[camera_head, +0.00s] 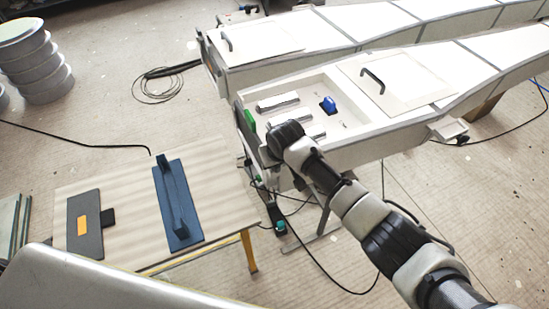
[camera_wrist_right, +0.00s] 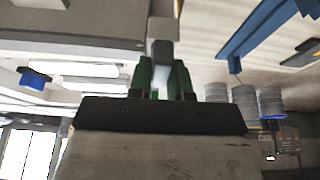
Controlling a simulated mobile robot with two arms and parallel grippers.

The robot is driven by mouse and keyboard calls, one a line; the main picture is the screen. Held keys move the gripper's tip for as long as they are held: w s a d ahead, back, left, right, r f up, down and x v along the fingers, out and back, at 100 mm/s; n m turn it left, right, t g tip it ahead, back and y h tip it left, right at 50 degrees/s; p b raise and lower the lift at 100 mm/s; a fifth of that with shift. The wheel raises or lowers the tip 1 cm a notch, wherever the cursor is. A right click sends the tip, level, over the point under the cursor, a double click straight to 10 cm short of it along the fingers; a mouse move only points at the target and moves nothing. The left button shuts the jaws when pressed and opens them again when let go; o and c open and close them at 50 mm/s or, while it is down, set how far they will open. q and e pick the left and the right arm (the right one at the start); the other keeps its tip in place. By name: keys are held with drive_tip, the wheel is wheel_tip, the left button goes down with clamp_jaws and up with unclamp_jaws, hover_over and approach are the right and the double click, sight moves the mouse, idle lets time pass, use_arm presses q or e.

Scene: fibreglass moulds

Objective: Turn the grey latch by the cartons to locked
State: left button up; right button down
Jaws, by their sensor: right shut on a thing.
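My right gripper (camera_wrist_right: 163,72) is shut on a small grey piece (camera_wrist_right: 162,50) that shows between its dark green fingers in the right wrist view. I take this piece to be the grey latch, but its locked or unlocked marking cannot be read. In the head view my right gripper (camera_head: 283,140) is over the near front corner of the open box end of the white mould (camera_head: 350,150), and the arm hides what it holds. I cannot pick out any cartons. My left gripper is not in view.
A wooden table (camera_head: 130,210) with a blue handled tool (camera_head: 178,205) stands left. Stacked round tins (camera_head: 40,70) and loose cables lie on the floor.

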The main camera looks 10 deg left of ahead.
drive_tip(key=c, duration=1.1)
unclamp_jaws()
drive_tip(key=shift+c, duration=0.2)
drive_tip(key=shift+o, duration=0.5)
drive_tip(key=b+v, duration=0.1)
drive_tip(key=v, duration=0.9)
drive_tip(key=shift+r, duration=0.35)
drive_tip(key=shift+s+d, duration=0.1)
